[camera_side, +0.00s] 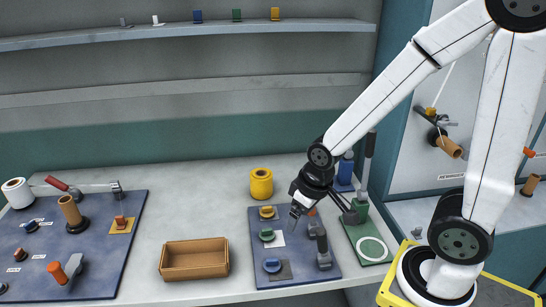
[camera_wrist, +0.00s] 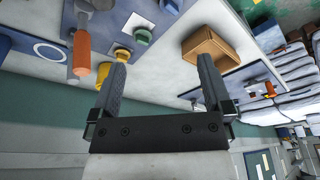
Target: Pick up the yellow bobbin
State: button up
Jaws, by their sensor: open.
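The yellow bobbin (camera_side: 261,183) stands on the white table, just behind the blue panel, in the middle of the side view. In the wrist view the yellow bobbin (camera_wrist: 102,76) shows in part, beyond the left finger, which hides some of it. My gripper (camera_side: 318,212) is above the right part of the blue panel, to the right of the bobbin and apart from it. In the wrist view my gripper (camera_wrist: 160,80) has its two fingers wide apart with nothing between them.
The blue panel (camera_side: 255,226) carries several coloured knobs and a grey lever (camera_side: 320,248). A green-based press (camera_side: 367,235) stands at its right. An open brown box (camera_side: 195,259) lies to the left. Table around the bobbin is clear.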

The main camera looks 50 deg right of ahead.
jog(key=shift+r, duration=0.1)
jog(key=shift+w+v, duration=0.55)
jog(key=shift+v, duration=1.9)
jog(key=w+d+m+t+y, duration=0.2)
jog(key=w+d+m+y, duration=0.55)
jog(key=w+m, duration=0.9)
jog(key=w+d+m+t, duration=0.3)
jog(key=d+m, duration=0.4)
jog(key=d, duration=0.2)
jog(key=w+d+m+t, duration=0.35)
jog(key=d+m, duration=0.25)
jog(key=d, duration=0.2)
send_near(261, 184)
jog(key=w, duration=0.1)
jog(key=w+f, duration=0.2)
jog(key=shift+d+m+t+h, duration=0.25)
jog(key=shift+d+t+h, duration=0.05)
jog(key=shift+t+h, duration=0.05)
